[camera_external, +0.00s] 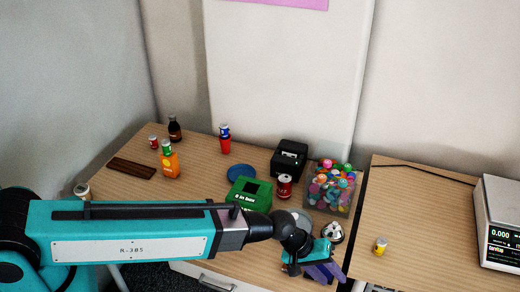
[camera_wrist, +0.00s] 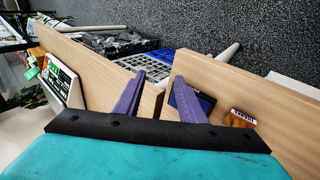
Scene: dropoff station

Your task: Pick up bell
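The bell (camera_external: 333,232) is a silver dome on the front right of the left wooden table in the external view, just right of and above my gripper. I do not see the bell in the wrist view. My gripper (camera_external: 322,271) has purple fingers and is by the front right corner of that table, apart from the bell as far as I can tell. In the wrist view the two fingers of my gripper (camera_wrist: 160,80) stand apart with nothing between them.
A clear bin of colourful balls (camera_external: 332,187) stands behind the bell. A green box (camera_external: 249,194), a red can (camera_external: 284,186) and a black printer (camera_external: 289,158) are to its left. The right table bears a yellow can (camera_external: 380,246) and a scale (camera_external: 498,222); a gap separates the tables.

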